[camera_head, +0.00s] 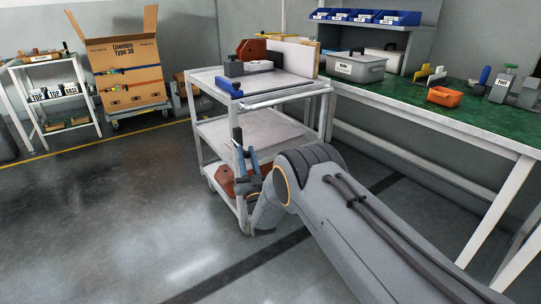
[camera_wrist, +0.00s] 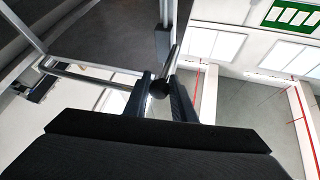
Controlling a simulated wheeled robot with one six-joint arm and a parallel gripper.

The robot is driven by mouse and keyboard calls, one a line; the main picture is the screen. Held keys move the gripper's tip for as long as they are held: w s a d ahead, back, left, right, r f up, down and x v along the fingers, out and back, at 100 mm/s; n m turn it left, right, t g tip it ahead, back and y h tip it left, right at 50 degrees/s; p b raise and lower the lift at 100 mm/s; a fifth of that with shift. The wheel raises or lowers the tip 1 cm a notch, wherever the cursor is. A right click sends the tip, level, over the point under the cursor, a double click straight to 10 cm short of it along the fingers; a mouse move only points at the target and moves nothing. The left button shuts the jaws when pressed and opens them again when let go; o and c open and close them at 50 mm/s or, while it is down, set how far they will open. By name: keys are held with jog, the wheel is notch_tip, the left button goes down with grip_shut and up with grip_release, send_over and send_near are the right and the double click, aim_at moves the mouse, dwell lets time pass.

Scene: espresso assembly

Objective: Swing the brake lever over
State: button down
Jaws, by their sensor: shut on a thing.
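The brake lever is a thin metal rod with a black ball knob (camera_wrist: 159,88), seen in the wrist view. My gripper (camera_wrist: 160,85) has its two blue fingers on either side of the knob and is shut on it. In the head view my gripper (camera_head: 250,160) is beside the near corner post of the grey cart (camera_head: 208,115). A dark upright piece (camera_head: 238,138) is on that post near the fingers. The lever itself cannot be clearly made out in the head view.
The cart's top carries a blue-handled part (camera_head: 229,87), a brown part (camera_head: 252,49) and a pale panel. A green workbench (camera_head: 420,100) stands to the right. A cardboard box (camera_head: 125,70) and a white rack stand at the back left. The floor left of the cart is clear.

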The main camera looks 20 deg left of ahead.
jog(key=shift+w+a+f+b, duration=0.15)
jog(key=shift+a+f+b, duration=0.1)
jog(key=shift+f+b, duration=0.45)
jog(key=shift+w+a+f+b, duration=0.1)
jog(key=shift+a+f+b, duration=0.3)
jog(key=shift+f, duration=0.6)
jog(key=shift+w+a+f+b, duration=0.15)
jog(key=shift+f+b, duration=0.45)
jog(key=shift+f, duration=0.25)
jog(key=shift+w, duration=0.1)
jog(key=c, duration=1.5)
grip_release()
jog(key=p+v, duration=0.1)
jog(key=v, duration=0.6)
jog(key=shift+s+d+f, duration=0.1)
jog(key=shift+s+d, duration=0.1)
jog(key=shift+s, duration=0.15)
